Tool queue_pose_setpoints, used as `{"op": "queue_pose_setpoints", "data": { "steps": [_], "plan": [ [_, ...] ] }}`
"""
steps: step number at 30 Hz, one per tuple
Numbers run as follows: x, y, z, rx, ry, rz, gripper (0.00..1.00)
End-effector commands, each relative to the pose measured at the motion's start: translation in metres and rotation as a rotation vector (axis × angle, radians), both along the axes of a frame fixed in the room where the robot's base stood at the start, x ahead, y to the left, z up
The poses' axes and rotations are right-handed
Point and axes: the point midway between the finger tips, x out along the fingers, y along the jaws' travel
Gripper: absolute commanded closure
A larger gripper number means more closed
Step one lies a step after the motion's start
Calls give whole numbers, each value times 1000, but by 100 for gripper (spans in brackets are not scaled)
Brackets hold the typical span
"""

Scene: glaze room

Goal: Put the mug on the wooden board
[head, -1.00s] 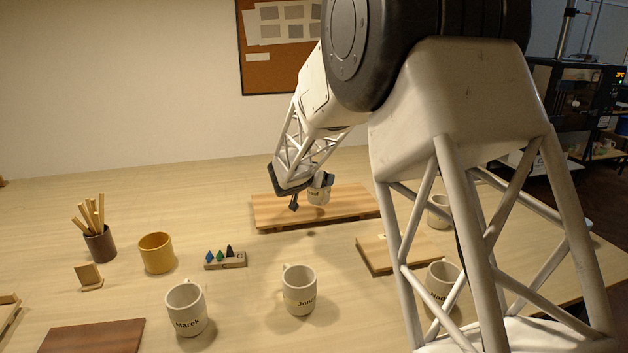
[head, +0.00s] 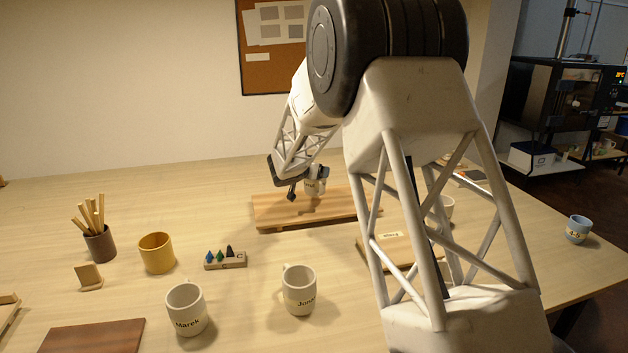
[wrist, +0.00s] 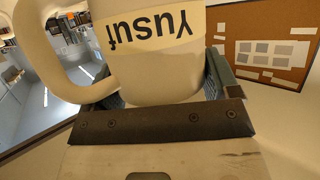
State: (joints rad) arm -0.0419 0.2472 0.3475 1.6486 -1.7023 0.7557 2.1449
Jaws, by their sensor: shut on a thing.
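A cream mug (wrist: 160,70) with a pale label reading "Yusuf" is between the jaws of my gripper in the wrist view, its handle to the left and the lettering upside down there. In the head view my gripper (head: 307,187) is shut on this small, partly hidden mug (head: 311,187). Both appear over the back part of a long light wooden board (head: 275,211). I cannot tell whether the mug touches the board or hangs above it.
Mugs marked Marek (head: 187,311) and Jona (head: 299,291) stand in front. A yellow cup (head: 156,253), a tool pot (head: 100,245) and a cone holder (head: 226,261) are left. A smaller board (head: 373,257) is partly behind my arm; a blue mug (head: 578,229) is right.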

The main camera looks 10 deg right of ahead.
Motion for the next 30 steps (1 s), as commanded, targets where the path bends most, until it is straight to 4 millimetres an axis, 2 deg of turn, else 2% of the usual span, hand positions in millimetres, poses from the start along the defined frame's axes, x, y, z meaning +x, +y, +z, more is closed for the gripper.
{"op": "queue_pose_setpoints", "data": {
  "steps": [7, 18, 30],
  "plan": [
    [0, 0, -3, -1, 1, 0, 66],
    [0, 0, -33, -1, -1, 0, 66],
    [0, 0, -36, -1, -1, 0, 66]
  ]
}}
